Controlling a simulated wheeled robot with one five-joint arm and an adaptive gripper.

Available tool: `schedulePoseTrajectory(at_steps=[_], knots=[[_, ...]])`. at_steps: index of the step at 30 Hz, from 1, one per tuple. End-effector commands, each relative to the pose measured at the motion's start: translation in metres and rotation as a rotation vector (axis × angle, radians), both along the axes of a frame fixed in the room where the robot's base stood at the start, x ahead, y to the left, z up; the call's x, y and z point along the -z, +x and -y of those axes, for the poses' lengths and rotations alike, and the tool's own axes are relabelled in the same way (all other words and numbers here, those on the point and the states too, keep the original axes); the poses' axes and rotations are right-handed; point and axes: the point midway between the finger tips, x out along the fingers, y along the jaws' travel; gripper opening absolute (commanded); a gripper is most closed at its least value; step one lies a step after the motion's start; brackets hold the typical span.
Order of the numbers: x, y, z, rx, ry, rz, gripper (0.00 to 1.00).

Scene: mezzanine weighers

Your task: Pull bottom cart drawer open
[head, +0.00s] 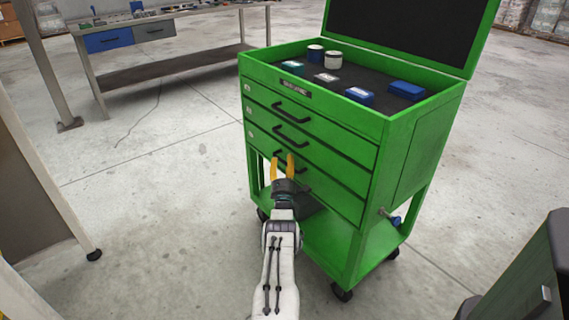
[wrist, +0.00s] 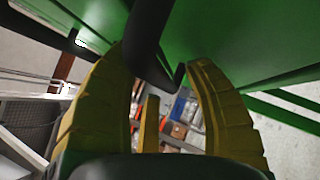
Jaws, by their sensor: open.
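The green cart (head: 400,160) stands ahead with its lid raised and three drawers in its front, all flush with the body. The bottom drawer (head: 335,197) has a black handle (head: 303,186), partly hidden behind my gripper. My gripper (head: 283,160) is open, its yellow fingers at the left part of that handle. In the wrist view the handle (wrist: 150,45) comes down between the two spread fingers, close to the green drawer front (wrist: 230,40). I cannot tell whether a finger touches it.
A lower shelf (head: 320,235) and casters are below the drawers. A workbench (head: 150,75) stands at back left, a dark object (head: 530,270) at lower right.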

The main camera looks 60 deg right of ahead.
Motion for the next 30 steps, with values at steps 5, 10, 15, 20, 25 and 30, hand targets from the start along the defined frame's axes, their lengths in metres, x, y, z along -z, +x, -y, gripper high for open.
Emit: schedulePoseTrajectory(at_steps=[5,10,15,20,25,30], knots=[[-0.0001,-0.0001,0.0000,0.000,0.000,0.000,0.36],[0.0000,0.0000,-0.0001,0.000,0.000,0.000,0.21],[0.0000,0.0000,-0.0001,0.000,0.000,0.000,0.06],[-0.0002,-0.0001,-0.0002,0.000,-0.001,0.000,0.00],[-0.0002,0.0000,-0.0001,0.000,-0.001,0.000,0.00],[0.0016,0.0018,0.0019,0.000,-0.003,0.001,0.00]])
